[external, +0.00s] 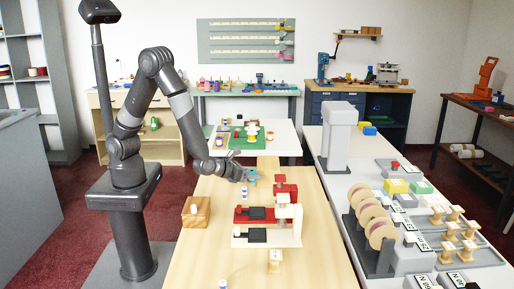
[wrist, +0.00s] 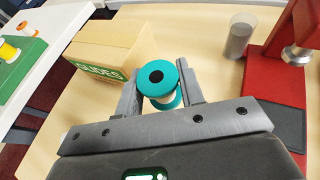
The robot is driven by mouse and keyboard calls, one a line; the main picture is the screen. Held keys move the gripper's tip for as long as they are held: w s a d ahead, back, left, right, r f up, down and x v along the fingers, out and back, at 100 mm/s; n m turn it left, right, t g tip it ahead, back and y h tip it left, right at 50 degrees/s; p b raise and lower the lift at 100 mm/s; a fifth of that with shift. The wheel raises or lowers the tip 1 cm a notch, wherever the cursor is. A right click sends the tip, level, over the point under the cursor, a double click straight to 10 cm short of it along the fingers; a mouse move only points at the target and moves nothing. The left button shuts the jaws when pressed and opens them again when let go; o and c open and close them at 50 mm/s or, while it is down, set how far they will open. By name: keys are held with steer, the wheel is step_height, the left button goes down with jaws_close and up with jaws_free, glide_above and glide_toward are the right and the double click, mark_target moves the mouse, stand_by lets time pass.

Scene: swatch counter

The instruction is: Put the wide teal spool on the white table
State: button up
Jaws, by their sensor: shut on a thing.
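The wide teal spool (wrist: 160,82) has teal flanges, a dark centre hole and a pale middle. It sits between the two fingers of my gripper (wrist: 163,90), which is shut on it. In the external view the teal spool (external: 252,176) is at the end of my gripper (external: 247,175), over the far part of the light wooden table (external: 200,255). I cannot tell its exact height above it. A white table (external: 287,140) stands beyond the wooden one, with a green board (external: 233,140) and a yellow spool (external: 252,132) on it.
A cardboard box with a green label (wrist: 100,62) stands just beyond my gripper on the left. A red press (wrist: 282,75) and a grey cylinder (wrist: 240,38) are to the right. A white counter (external: 335,190) with spools and boxes runs along the right.

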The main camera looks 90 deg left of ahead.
mark_target(252, 197)
steer(key=shift+f, duration=3.7)
steer(key=shift+f, duration=0.15)
steer(key=o, duration=1)
steer(key=shift+o, duration=0.2)
